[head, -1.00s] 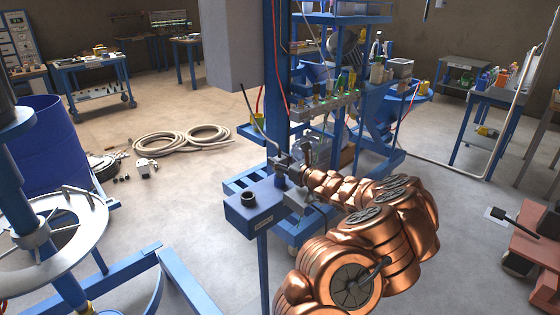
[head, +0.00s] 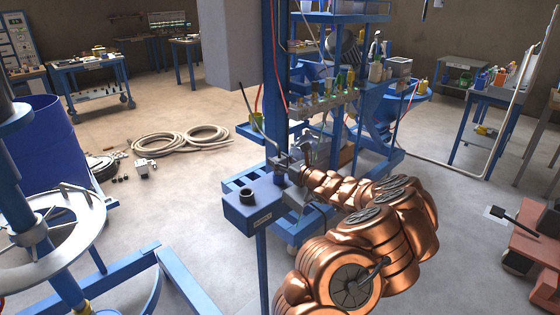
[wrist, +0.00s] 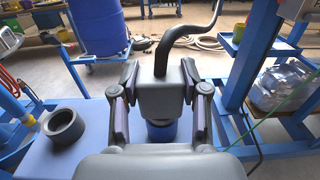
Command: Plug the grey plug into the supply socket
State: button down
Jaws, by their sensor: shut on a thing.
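The grey plug (wrist: 162,88) is upright between the two fingers of my gripper (wrist: 160,100) in the wrist view. The gripper is shut on it, and a dark cable rises from its top. A blue round part (wrist: 161,130) shows just below the plug; I cannot tell whether it belongs to the plug or to a socket under it. A black round open socket (wrist: 63,124) stands on the blue box to the left, apart from the plug. In the head view my gripper (head: 285,166) is at the back right of that box, and this socket (head: 247,196) is nearer the front.
The blue box (head: 255,215) sits on a post, with a small label on its front. A blue upright column (head: 275,80) stands close behind my gripper.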

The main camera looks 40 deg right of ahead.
jog(key=c, duration=0.5)
grip_release()
jog(key=shift+w+a+f, duration=0.15)
jog(key=shift+a+f, duration=0.15)
jog(key=shift+f, duration=0.05)
